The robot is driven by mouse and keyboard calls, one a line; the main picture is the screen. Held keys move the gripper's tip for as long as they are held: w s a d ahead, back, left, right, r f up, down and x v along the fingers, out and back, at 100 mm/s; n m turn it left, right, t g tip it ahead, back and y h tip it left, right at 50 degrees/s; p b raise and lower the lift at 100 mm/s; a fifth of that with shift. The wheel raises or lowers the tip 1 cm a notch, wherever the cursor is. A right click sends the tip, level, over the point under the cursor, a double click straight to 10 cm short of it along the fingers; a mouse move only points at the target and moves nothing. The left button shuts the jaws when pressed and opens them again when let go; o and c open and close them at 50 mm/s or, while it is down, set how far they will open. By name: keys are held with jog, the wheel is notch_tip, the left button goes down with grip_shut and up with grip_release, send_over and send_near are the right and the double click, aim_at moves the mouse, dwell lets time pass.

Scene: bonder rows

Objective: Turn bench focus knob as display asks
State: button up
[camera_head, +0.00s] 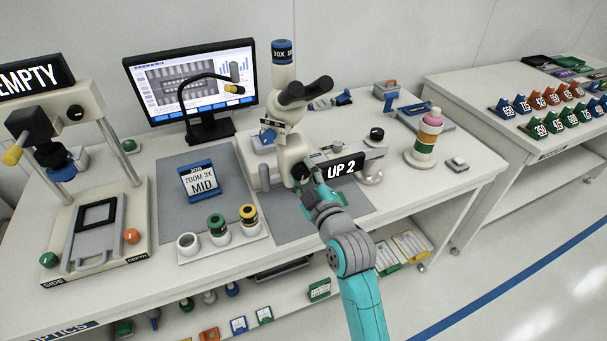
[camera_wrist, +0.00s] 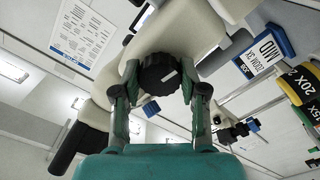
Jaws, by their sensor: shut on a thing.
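The microscope (camera_head: 291,150) stands on the bench. Its black focus knob (camera_wrist: 159,74) with a pale index mark sits between the fingers of my gripper (camera_wrist: 160,95) in the wrist view. My gripper (camera_head: 315,190) is shut on the knob at the side of the microscope in the head view, where my fingers partly hide the knob. The display (camera_head: 342,169) beside the knob reads "UP 2". The pale mark on the knob points to the upper right in the wrist view.
A blue sign (camera_head: 200,181) reads "ZOOM 3X MID". A white tray (camera_head: 236,243) holds several ringed objectives in front. A monitor (camera_head: 191,84) with a bent lamp stands behind. A stacked coloured beacon (camera_head: 424,140) stands at right. The grey mat (camera_head: 285,222) near my gripper is mostly clear.

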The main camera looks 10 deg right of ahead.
jog(key=m, duration=1.2)
jog(key=shift+m, duration=2.2)
jog(key=o, duration=1.1)
jog(key=shift+o, duration=0.2)
jog(key=shift+s, duration=0.15)
